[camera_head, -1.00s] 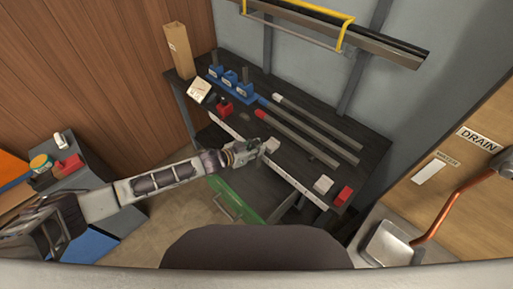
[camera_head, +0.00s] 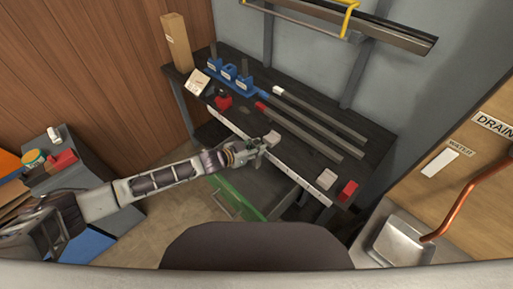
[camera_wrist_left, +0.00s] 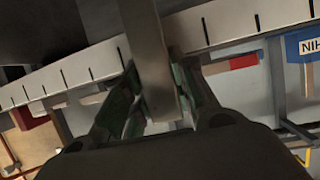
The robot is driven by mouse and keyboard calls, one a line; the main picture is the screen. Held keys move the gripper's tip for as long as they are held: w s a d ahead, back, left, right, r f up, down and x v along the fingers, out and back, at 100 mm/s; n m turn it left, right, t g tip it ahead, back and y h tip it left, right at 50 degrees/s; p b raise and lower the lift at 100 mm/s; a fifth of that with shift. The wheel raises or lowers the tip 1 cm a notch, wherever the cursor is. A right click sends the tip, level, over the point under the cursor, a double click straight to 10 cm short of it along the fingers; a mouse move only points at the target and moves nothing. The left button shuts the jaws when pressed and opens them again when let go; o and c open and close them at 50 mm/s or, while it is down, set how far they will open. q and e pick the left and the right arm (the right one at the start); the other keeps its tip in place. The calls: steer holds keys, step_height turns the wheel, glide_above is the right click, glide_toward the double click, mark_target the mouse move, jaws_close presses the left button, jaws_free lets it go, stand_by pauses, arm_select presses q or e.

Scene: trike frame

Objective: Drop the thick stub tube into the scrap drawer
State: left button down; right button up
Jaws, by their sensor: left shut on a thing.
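My left gripper (camera_head: 262,146) is at the front edge of the workbench. It is shut on a grey square-sided stub tube (camera_wrist_left: 150,62), which stands between the fingers in the left wrist view. Its pale end (camera_head: 272,138) shows just beyond the fingers in the head view. I cannot tell from the pictures how thick it is against other stubs. A green drawer (camera_head: 228,200) sits below the bench front, under my left forearm and pulled out; the arm hides part of it. My right gripper is not in view.
The dark workbench (camera_head: 300,112) holds long tubes (camera_head: 322,125), blue holders (camera_head: 229,72), a red piece (camera_head: 223,102), a pale block (camera_head: 326,179) and a red block (camera_head: 347,190). A ruled white strip (camera_head: 290,172) runs along its front edge. A sink (camera_head: 395,240) is at right.

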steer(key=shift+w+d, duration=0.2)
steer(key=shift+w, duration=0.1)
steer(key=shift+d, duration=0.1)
arm_select(q)
steer(key=c, duration=1.6)
jaws_free()
steer(key=o, duration=0.5)
steer(key=v, duration=1.2)
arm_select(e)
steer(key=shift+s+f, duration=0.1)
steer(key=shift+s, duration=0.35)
arm_select(q)
steer(key=shift+f, duration=0.1)
